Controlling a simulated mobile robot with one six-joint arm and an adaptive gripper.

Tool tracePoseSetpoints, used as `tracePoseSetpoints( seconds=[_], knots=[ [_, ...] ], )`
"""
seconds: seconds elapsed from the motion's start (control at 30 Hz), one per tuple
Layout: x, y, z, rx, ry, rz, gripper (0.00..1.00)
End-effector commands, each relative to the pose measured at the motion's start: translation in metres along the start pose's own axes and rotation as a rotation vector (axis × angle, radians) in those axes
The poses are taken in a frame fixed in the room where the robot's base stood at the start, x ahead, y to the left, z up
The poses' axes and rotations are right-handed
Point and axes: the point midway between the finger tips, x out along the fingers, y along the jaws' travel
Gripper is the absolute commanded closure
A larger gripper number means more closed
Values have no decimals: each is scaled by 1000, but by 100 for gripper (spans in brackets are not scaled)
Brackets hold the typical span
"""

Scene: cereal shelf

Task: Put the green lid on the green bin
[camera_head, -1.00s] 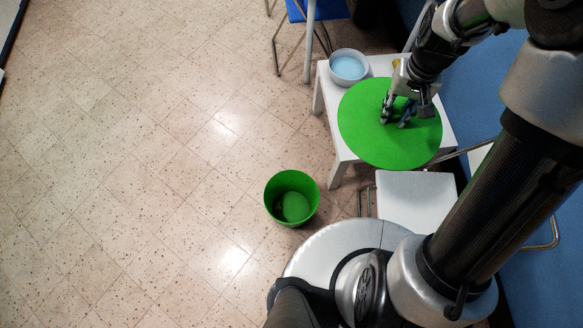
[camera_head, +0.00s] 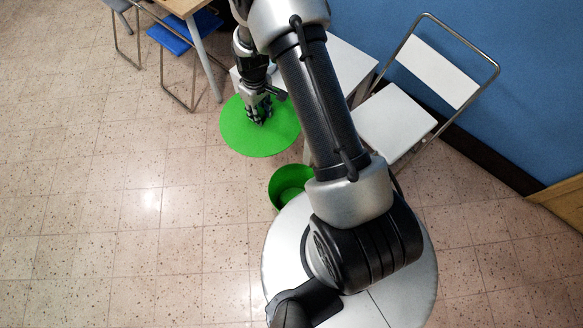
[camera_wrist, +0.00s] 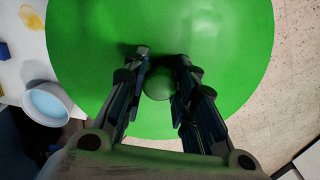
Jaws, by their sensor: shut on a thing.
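The green lid (camera_head: 243,138) is a wide flat disc. My gripper (camera_head: 258,118) is shut on its small round green knob (camera_wrist: 158,84), with one finger on each side in the wrist view. The lid appears held in the air beside the white table, mostly over the floor. The green bin (camera_head: 286,184) stands on the floor, open at the top, nearer my base than the lid. My arm and base hide its right and lower parts. The lid and the bin are apart in the head view.
The white table (camera_head: 345,62) is behind my arm. A white folding chair (camera_head: 396,117) stands to its right. The wrist view shows a bowl of pale blue contents (camera_wrist: 47,104) and a yellow spill (camera_wrist: 36,72) on the table. The floor at left is clear.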

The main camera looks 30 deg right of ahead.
Motion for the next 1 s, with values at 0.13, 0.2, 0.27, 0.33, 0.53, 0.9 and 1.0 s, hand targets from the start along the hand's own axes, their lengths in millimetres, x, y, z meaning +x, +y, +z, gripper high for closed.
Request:
tracePoseSetpoints(
  seconds=[0.13,0.2,0.27,0.33,0.53,0.9,1.0],
  knots=[
    [90,21,9,-137,-7,-6,100],
    [130,28,16,-205,-5,-6,100],
    [165,32,25,-265,-6,-6,100],
    [204,36,39,-333,-6,-5,100],
    [307,34,86,-514,-6,0,100],
    [389,19,141,-685,-9,9,100],
    [393,19,142,-690,-8,11,100]
  ],
)
